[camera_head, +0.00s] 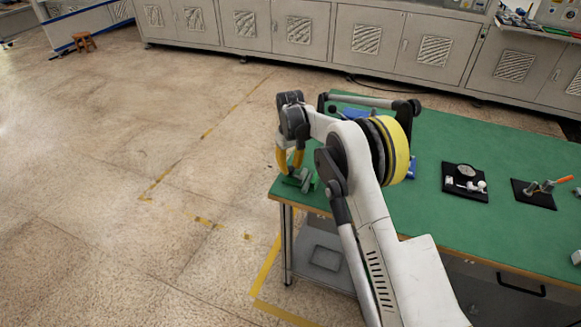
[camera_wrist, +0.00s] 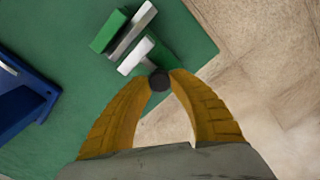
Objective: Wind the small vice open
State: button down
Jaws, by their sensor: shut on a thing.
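The small vice (camera_head: 304,181) sits at the left front corner of the green table. In the wrist view the vice (camera_wrist: 128,38) shows a green jaw block, grey bars and a pale block. My gripper (camera_head: 289,168) reaches down over it with yellow fingers. In the wrist view my gripper (camera_wrist: 160,78) has its fingertips closed around a dark round knob (camera_wrist: 158,83) at the near end of the vice. The knob's far side and any screw behind it are hidden.
The green table (camera_head: 470,150) also carries a dial gauge on a black base (camera_head: 465,182) and a black pad with an orange-handled tool (camera_head: 535,192). A blue object (camera_wrist: 22,95) lies left in the wrist view. Floor beside the corner is clear.

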aim_at(290, 168)
jog(key=n, duration=0.4)
jog(key=shift+n, duration=2.1)
jog(key=c, duration=1.1)
grip_release()
notch_tip(290, 168, up, 12)
